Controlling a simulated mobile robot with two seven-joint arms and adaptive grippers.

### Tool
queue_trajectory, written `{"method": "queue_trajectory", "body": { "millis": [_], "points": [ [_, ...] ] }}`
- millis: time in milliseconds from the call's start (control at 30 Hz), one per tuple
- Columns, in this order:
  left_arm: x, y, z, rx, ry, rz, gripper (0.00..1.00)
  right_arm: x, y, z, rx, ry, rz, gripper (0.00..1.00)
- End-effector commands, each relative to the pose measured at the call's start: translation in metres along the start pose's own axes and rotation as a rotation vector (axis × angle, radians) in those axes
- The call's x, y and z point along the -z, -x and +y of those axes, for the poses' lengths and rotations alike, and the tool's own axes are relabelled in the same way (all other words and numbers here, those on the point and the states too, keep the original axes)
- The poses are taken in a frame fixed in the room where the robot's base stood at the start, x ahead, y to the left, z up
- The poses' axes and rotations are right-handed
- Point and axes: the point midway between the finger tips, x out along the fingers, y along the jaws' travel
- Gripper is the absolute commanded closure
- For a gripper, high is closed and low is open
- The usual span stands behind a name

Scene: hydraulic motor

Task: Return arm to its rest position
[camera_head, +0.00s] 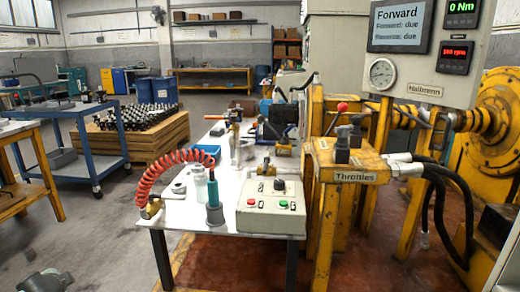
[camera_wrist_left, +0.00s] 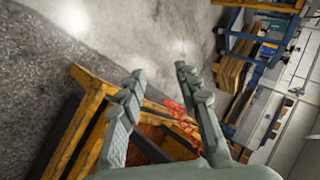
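My left gripper (camera_wrist_left: 160,85) shows in the left wrist view with its two grey fingers apart. Nothing is between the fingers. Beyond them are bare grey floor and a yellow frame, and no contact with anything shows. In the head view, a grey piece at the bottom left corner looks like part of my left arm, low over the floor and apart from the white table (camera_head: 180,214). My right arm and gripper are in neither view.
The white table carries a control box (camera_head: 271,208), a red coiled hose (camera_head: 166,166) and a bottle (camera_head: 199,183). The yellow throttle stand (camera_head: 347,175) is at its right. A blue cart (camera_head: 85,151) and a yellow bench (camera_head: 32,187) stand left. Floor between them is clear.

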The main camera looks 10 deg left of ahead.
Motion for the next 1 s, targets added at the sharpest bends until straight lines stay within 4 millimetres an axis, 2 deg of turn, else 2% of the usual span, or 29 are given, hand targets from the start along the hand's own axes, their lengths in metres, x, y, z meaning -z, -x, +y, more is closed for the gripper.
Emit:
{"method": "queue_trajectory", "body": {
  "millis": [33,100,300,467,767,867,1000],
  "points": [
    [-0.03,-0.003,0.018,-0.008,-0.023,-0.043,0.67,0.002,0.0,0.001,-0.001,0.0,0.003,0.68],
    [-0.063,-0.004,0.035,-0.011,-0.045,-0.088,0.67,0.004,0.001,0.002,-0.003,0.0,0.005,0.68],
    [-0.14,0.0,0.071,-0.015,-0.105,-0.192,0.67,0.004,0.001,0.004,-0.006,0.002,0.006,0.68],
    [-0.195,0.009,0.092,-0.018,-0.155,-0.262,0.67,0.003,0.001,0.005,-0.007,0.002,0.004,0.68],
    [-0.18,0.021,0.216,-0.181,0.019,-0.25,0.67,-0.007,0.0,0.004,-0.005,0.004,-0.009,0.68],
    [-0.17,0.031,0.267,-0.25,0.088,-0.247,0.67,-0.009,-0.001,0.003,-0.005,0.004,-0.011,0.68],
    [-0.143,0.057,0.352,-0.37,0.209,-0.242,0.67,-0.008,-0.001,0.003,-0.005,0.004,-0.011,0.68]
  ]
}}
